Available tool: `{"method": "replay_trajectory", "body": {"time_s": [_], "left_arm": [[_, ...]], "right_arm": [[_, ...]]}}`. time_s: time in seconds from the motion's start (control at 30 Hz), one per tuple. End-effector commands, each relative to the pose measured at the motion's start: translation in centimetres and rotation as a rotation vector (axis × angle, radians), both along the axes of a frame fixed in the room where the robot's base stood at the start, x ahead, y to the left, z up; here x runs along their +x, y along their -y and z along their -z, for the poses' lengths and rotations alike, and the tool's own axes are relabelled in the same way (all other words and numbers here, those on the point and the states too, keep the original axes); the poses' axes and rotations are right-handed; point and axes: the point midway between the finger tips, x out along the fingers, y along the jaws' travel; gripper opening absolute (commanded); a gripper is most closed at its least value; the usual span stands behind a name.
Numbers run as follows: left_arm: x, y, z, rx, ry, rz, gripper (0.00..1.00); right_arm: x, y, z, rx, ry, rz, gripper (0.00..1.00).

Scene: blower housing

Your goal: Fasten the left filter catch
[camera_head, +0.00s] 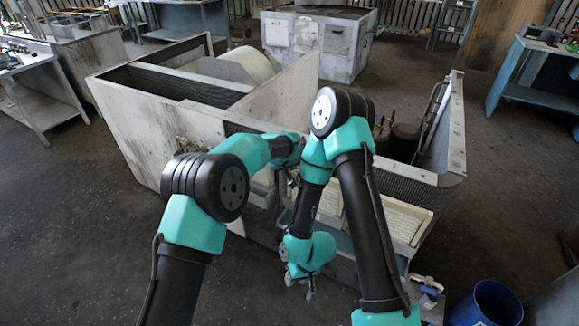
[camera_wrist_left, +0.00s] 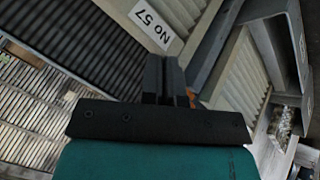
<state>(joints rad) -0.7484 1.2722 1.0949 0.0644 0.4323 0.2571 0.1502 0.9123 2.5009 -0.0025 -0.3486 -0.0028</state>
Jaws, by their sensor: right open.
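The blower housing (camera_head: 150,120) is a large worn pale box, with cream slatted filter panels (camera_head: 402,220) low on its near right side. My left gripper is hidden or unclear at the housing's near side in the head view. In the left wrist view its two dark fingers (camera_wrist_left: 164,80) are close together in front of the housing, between a dark grille and a cream ribbed filter (camera_wrist_left: 240,70). A small orange part (camera_wrist_left: 191,98) shows beside the fingers. I cannot make out the left catch for certain. My right gripper (camera_head: 299,288) hangs open and apart, below the filter side.
A blue bin (camera_head: 490,303) stands at the lower right. A worn grey cabinet (camera_head: 318,42) is behind, and a blue workbench (camera_head: 530,75) is at right.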

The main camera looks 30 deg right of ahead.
Motion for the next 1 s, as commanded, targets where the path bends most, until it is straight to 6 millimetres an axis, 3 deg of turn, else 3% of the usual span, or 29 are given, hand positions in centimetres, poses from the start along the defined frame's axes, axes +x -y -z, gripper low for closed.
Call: {"method": "replay_trajectory", "body": {"time_s": [0.63,1.0], "left_arm": [[-0.1,0.2,0.2,0.0,0.003,0.003,0.0],[-1.0,-2.3,-3.5,-0.002,0.003,0.001,0.0]], "right_arm": [[0.0,0.0,0.0,0.0,0.0,0.0,0.43],[0.0,0.0,0.0,0.0,0.0,0.0,0.43]]}}
